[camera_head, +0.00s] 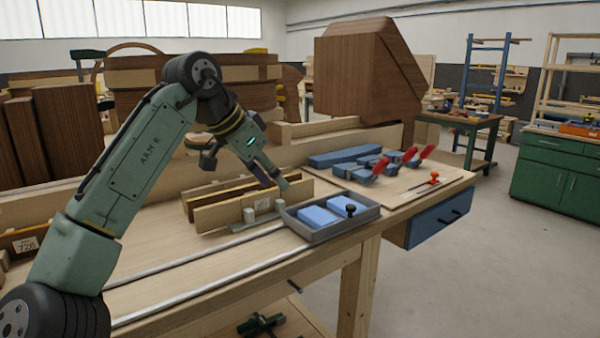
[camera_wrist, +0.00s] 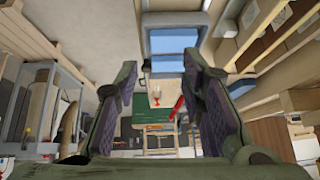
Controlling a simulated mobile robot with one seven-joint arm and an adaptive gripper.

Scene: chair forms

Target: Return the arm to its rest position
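My arm rises from the lower left of the head view, bends at a dark elbow and slopes down to the right over the workbench (camera_head: 150,285). My gripper (camera_head: 277,180) hangs close above the standing boards, just behind the left end of the grey tray. In the wrist view my gripper (camera_wrist: 162,85) shows two fingers spread wide apart. I see nothing held between them. Whether the fingertips touch the boards is not clear.
The grey tray (camera_head: 297,224) holds blue blocks and a dark knob. Upright boards (camera_head: 222,217) stand beside it. Red-and-blue clamps (camera_head: 385,168) and a blue block (camera_head: 343,157) lie to the right. Large wooden forms (camera_head: 365,75) stand behind. Floor at the right is clear.

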